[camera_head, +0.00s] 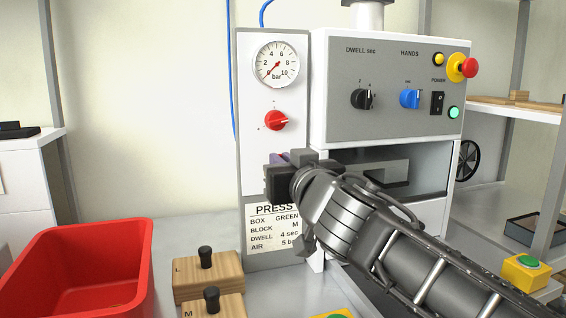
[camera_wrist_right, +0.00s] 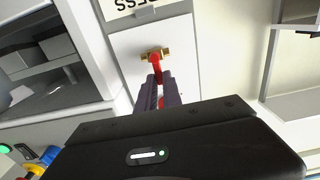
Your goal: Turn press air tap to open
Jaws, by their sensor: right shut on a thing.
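The air tap has a brass body (camera_wrist_right: 155,53) and a red lever (camera_wrist_right: 155,70) in the right wrist view, on the white press panel (camera_head: 255,190). My right gripper (camera_head: 280,165) is in front of the panel, below the red knob, and hides the tap in the head view. In the right wrist view the fingers of my right gripper (camera_wrist_right: 158,84) are shut on the red lever, which runs from the brass body in between them. My left gripper is not in view.
Above are a pressure gauge (camera_head: 276,64), its needle near the low end, and a red regulator knob (camera_head: 276,120). A grey control panel (camera_head: 395,88) is to the right. A red bin (camera_head: 85,265) and wooden blocks (camera_head: 208,275) with black knobs stand at the front left.

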